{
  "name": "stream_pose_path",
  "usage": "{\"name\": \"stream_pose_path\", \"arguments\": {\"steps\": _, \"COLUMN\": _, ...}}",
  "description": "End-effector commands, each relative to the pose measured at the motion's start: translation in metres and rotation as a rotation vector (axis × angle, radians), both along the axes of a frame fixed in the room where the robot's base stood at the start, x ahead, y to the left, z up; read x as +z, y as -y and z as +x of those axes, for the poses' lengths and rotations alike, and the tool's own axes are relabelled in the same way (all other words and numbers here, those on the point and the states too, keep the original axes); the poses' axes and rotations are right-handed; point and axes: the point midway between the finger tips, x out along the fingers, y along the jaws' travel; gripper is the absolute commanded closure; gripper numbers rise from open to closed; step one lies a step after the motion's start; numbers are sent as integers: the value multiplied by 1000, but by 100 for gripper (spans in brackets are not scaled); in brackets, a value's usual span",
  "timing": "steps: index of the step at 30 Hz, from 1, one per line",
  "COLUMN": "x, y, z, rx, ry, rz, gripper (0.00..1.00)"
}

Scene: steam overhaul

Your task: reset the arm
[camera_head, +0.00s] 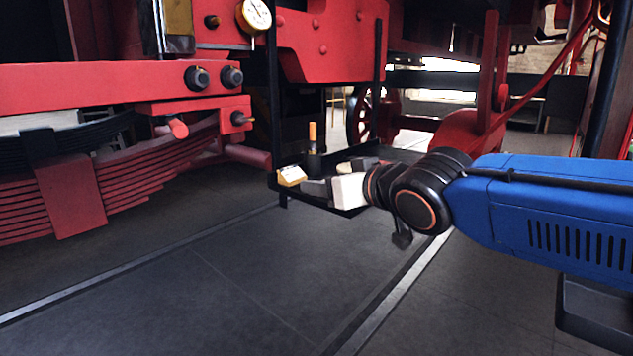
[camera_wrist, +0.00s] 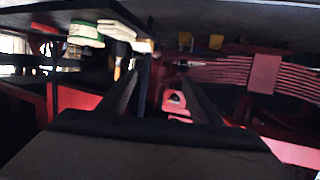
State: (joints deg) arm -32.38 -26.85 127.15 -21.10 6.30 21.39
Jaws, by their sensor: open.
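My arm reaches in from the right in the head view, with its blue link and black wrist joint. My gripper (camera_wrist: 160,92) shows in the wrist view as two dark fingers spread apart, with nothing held between them. A red part with a pale pinkish end (camera_wrist: 176,100) appears beyond the gap between the fingers. In the head view the wrist overlaps a dark hanging tray (camera_head: 287,197), and the fingertips cannot be made out clearly there.
Red locomotive framework, a leaf spring (camera_head: 75,194) and a gauge (camera_head: 254,15) stand left and behind. The floor (camera_head: 200,290) in front is clear.

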Motion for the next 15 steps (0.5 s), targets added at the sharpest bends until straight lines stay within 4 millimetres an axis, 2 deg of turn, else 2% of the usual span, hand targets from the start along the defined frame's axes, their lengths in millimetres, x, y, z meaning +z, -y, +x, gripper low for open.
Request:
{"name": "stream_pose_path", "arguments": {"steps": 1, "x": -14, "y": 26, "z": -1, "rx": -49, "ry": -35, "rz": -23, "gripper": 42}}
{"name": "stream_pose_path", "arguments": {"steps": 3, "x": -38, "y": 61, "z": -6, "rx": -117, "ry": -96, "rz": -61, "gripper": 42}}
{"name": "stream_pose_path", "arguments": {"steps": 8, "x": -92, "y": 134, "z": -32, "rx": -251, "ry": -250, "rz": -136, "gripper": 42}}
{"name": "stream_pose_path", "arguments": {"steps": 12, "x": -139, "y": 187, "z": -69, "rx": -347, "ry": -398, "rz": -185, "gripper": 42}}
{"name": "stream_pose_path", "arguments": {"steps": 15, "x": -171, "y": 217, "z": -101, "rx": -403, "ry": -509, "rz": -210, "gripper": 42}}
